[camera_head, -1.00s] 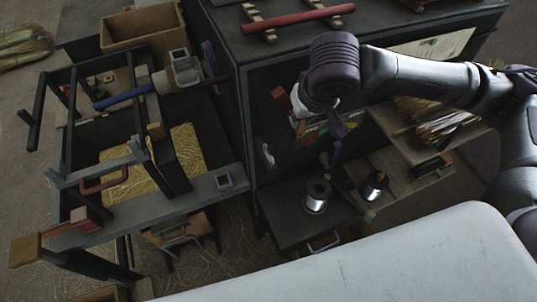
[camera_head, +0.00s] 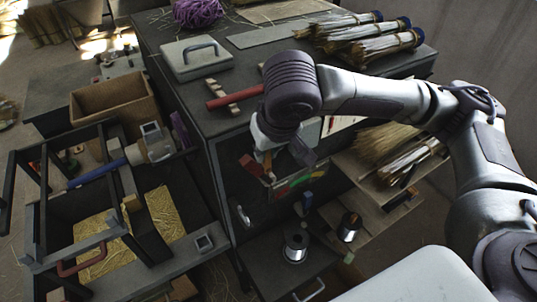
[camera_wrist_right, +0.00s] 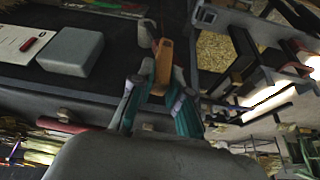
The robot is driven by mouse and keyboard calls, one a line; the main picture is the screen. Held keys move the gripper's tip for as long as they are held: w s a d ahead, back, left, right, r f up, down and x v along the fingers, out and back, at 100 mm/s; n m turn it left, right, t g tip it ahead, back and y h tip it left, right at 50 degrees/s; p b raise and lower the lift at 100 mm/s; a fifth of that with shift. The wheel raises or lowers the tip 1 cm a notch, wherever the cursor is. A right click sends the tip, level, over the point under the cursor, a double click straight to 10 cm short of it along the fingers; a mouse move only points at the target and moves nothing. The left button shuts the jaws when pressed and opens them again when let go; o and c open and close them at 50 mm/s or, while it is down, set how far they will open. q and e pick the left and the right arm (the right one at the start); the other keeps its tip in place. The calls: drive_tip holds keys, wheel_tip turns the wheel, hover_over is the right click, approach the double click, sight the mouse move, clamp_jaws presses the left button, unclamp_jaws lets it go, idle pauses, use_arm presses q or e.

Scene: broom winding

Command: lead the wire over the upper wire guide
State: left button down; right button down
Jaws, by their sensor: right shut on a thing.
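My right gripper (camera_head: 285,172) hangs at the front of the dark cabinet, below its top edge. In the right wrist view its two teal-padded fingers (camera_wrist_right: 158,105) are closed around an orange-brown wooden piece (camera_wrist_right: 163,62). Two wire spools show in the head view: one (camera_head: 296,247) on the low dark shelf and one (camera_head: 348,228) to its right. I cannot make out a strand of wire. The upper wire guide cannot be told for sure; a winding frame (camera_head: 118,232) with a blue-handled shaft (camera_head: 98,172) stands at left. My left gripper is not in view.
The dark cabinet (camera_head: 226,130) carries a grey box (camera_head: 190,62), a red bar (camera_head: 232,97) and broom bundles (camera_head: 365,38). Straw bundles (camera_head: 400,150) lie on the side shelf at right. Open space lies between gripper and frame.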

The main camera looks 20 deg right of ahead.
drive_tip(key=w+a+b, duration=0.2)
drive_tip(key=a+b, duration=0.1)
drive_tip(key=a, duration=0.9)
wheel_tip(320, 180, down, 22)
drive_tip(key=b, duration=1)
drive_tip(key=shift+s, duration=0.1)
idle(0.9)
